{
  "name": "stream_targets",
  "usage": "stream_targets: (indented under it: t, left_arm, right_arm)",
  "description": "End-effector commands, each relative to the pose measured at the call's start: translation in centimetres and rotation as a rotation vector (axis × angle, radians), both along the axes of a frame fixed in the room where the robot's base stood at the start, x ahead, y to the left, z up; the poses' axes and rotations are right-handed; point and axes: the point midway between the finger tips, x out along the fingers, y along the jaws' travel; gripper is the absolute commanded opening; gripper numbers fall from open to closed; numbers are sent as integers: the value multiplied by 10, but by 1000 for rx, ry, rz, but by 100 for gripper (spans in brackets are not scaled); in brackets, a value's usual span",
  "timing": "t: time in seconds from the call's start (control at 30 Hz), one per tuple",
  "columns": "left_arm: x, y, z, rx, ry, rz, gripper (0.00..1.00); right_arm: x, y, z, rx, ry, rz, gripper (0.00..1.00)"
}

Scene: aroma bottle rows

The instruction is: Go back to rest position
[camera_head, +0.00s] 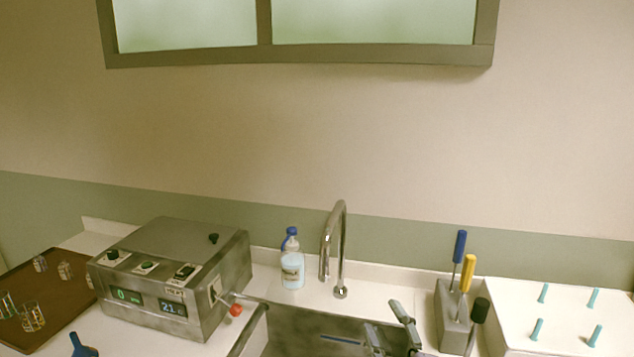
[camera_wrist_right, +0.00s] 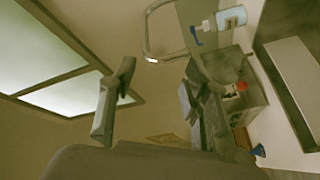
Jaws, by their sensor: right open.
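My right gripper (camera_head: 384,318) is at the bottom of the head view, over the sink, with its grey fingers spread apart and nothing between them. In the right wrist view my right gripper (camera_wrist_right: 159,68) also shows two separated fingers with an empty gap. The rest of the right arm is mostly cut off by the lower edge of the head view. My left gripper is not in view.
The sink (camera_head: 290,326) has a curved tap (camera_head: 343,240) behind it. A blue-capped bottle (camera_head: 291,268) and grey device (camera_head: 175,275) stand left. A brown tray (camera_head: 62,318) holds small glassware. A tool block (camera_head: 451,318) and white pegged box (camera_head: 560,310) stand right.

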Motion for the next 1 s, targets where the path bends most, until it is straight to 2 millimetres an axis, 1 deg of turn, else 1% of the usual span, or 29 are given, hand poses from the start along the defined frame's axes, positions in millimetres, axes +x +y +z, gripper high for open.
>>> stream_targets:
  t: [0.03,0.07,0.1,0.17,0.2,0.27,0.3,0.37,0.4,0.47,0.5,0.57,0.6,0.67,0.7,0.8,0.87,0.97,1.0]
  left_arm:
    - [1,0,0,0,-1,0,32]
    - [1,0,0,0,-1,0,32]
    - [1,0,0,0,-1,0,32]
    - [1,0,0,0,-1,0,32]
    - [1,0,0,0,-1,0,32]
    - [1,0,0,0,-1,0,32]
    - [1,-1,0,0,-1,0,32]
    - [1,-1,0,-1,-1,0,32]
    - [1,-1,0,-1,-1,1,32]
    - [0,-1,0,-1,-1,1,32]
    - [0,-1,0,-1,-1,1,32]
    - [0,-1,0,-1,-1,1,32]
    - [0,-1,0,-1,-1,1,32]
    - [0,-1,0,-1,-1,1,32]
    - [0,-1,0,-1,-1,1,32]
    - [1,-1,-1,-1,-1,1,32]
    - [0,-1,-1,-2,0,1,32]
    - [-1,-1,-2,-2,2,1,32]
    - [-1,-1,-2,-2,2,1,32]
  right_arm:
    - [-11,-15,-35,83,143,-54,44]
    - [-18,-24,-55,129,227,-88,44]
    - [-31,-34,-82,189,336,-134,44]
    - [-54,-48,-119,272,493,-203,44]
    - [-71,-55,-141,322,592,-250,44]
    - [-98,-64,-170,387,723,-316,44]
    - [-116,-69,-186,423,803,-356,44]
    - [-141,-74,-205,470,906,-412,44]
    - [-158,-76,-217,496,969,-447,44]
    - [-182,-80,-230,531,1054,-498,44]
    - [-197,-81,-238,551,1107,-528,44]
    - [-220,-84,-248,579,1182,-575,44]
    - [-234,-84,-253,594,1230,-604,44]
    - [-256,-86,-260,617,1299,-649,44]
    - [-271,-86,-264,630,1345,-680,44]
    - [-259,-85,-293,622,1345,-677,44]
    - [-255,-84,-310,618,1351,-678,44]
    - [-251,-84,-341,612,1361,-682,44]
    - [-250,-83,-355,609,1366,-683,44]
